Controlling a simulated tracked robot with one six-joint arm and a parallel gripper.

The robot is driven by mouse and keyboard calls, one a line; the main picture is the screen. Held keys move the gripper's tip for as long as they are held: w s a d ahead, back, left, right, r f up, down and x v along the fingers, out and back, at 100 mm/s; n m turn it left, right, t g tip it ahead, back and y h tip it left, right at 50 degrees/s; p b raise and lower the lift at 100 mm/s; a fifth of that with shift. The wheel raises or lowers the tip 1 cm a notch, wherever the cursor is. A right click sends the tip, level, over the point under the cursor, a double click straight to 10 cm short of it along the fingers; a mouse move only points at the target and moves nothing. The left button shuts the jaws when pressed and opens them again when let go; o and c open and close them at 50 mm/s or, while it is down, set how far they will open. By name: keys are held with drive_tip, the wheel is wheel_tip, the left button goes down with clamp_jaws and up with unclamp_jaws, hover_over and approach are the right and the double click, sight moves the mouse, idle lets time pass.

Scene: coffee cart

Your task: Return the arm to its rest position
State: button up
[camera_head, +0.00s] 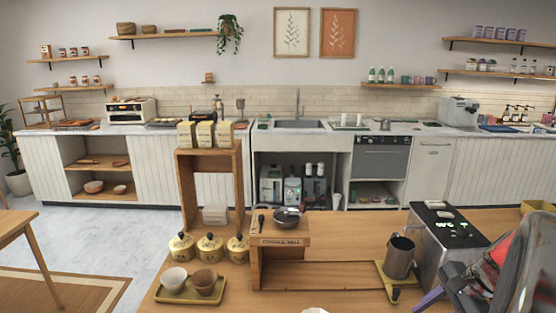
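Part of my arm (505,275) fills the lower right corner, close to the camera, with grey, black and red surfaces. I cannot make out the two fingertips of my gripper or whether it is open or shut. The arm part overlaps the lower right of a grey machine (428,250) with a lit display on top. A purple strip shows at the arm's left side near the bottom edge; I cannot tell what it belongs to.
Further left are a small wooden stand (283,239), several yellow lidded jars (210,248) and a tray (178,293) with two cups. Clear floor lies beyond, before the back counter.

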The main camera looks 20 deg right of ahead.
drive_tip(key=s+a+r+n+h, duration=0.1)
drive_tip(key=a+r+n, duration=0.2)
drive_tip(key=a+n, duration=0.3)
drive_tip(key=s+a+r+n+t+h, duration=0.1)
drive_tip(key=a+n, duration=0.6)
drive_tip(key=a, duration=0.8)
drive_tip(key=s+a+r+n+h, duration=0.1)
drive_tip(key=s+a+r+n, duration=0.2)
drive_tip(key=a, duration=0.7)
wheel_tip(320, 180, up, 3)
drive_tip(key=n, duration=0.3)
drive_tip(key=shift+s+a+f+n+t, duration=0.2)
drive_tip(key=shift+a+n+t, duration=0.1)
drive_tip(key=shift+a+n, duration=0.1)
drive_tip(key=shift+d, duration=0.1)
